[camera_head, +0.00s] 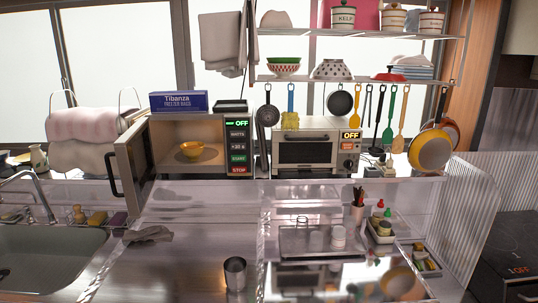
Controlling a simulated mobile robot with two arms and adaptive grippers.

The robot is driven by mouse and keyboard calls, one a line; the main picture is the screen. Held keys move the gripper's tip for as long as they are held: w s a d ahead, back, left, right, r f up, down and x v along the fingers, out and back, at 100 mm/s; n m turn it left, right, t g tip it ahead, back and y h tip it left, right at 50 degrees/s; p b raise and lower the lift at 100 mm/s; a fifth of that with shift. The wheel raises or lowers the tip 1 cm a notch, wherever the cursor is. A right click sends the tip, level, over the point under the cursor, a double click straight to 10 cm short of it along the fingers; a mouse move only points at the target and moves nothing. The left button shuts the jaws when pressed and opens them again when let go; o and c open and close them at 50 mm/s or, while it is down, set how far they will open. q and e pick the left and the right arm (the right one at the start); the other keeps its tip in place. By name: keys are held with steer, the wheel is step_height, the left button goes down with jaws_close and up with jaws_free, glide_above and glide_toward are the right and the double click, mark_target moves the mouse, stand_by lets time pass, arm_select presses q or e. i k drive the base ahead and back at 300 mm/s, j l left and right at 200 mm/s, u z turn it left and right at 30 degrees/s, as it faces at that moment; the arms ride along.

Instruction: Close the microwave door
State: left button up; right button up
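The microwave (237,122) stands on the raised shelf at the back, left of centre, with a dark control panel on its right side. Its door (134,155) is open, swung out to the left and toward me, seen nearly edge-on. A black handle (112,175) is on the door's outer side, facing left. Neither of my grippers shows in the head view.
A freezer bag box (179,102) lies on top of the microwave. A toaster oven (307,152) stands to its right. A sink with a faucet (36,195) is at the left. A grey cloth (149,234) and a metal cup (235,274) are on the mostly clear counter in front.

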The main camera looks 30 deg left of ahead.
mark_target(133, 153)
steer(key=k+j+u, duration=0.3)
steer(key=j, duration=0.35)
steer(key=j+u, duration=0.35)
steer(key=j, duration=0.3)
steer(key=j+u, duration=0.3)
steer(key=j, duration=0.45)
steer(key=k, duration=0.05)
